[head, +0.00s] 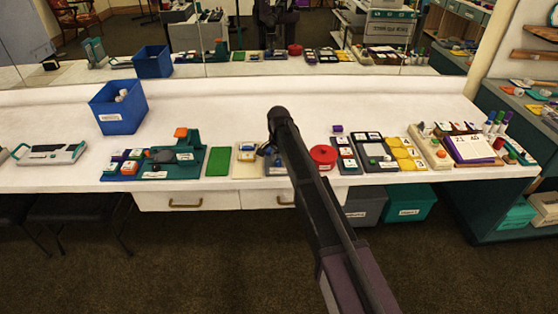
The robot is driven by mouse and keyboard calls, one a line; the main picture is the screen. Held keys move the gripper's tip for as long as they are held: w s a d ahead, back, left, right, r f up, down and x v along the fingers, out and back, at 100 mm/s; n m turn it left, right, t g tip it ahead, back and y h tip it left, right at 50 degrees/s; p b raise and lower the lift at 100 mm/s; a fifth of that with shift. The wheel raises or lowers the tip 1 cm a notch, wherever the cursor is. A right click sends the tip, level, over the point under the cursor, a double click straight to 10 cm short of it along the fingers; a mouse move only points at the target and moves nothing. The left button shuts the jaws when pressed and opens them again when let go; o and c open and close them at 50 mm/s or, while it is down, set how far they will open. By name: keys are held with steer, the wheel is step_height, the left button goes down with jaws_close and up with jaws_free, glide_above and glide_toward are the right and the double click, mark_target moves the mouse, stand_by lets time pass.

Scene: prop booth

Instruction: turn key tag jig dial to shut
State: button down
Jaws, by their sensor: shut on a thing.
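My arm (318,205) reaches up from the bottom of the head view to the table's middle. My gripper does not show clearly; the arm covers the place just behind it, so its fingers and any contact are hidden. I cannot tell for sure which piece is the key tag jig. A cream board (245,173) with small coloured pieces lies left of the arm, and a small dark blue piece (264,150) shows at the arm's left edge. A blue board is partly hidden behind the arm. No dial setting is readable.
A teal fixture (190,154) and a green board (218,162) stand further left. A blue bin (119,107) with white items is behind them. A red round piece (323,156) and several trays lie right of the arm. The table's back strip is mostly clear before the mirror.

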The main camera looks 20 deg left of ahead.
steer(key=shift+n, duration=0.4)
steer(key=n, duration=1.9)
stand_by(0.5)
steer(key=shift+c, duration=1.5)
jaws_free()
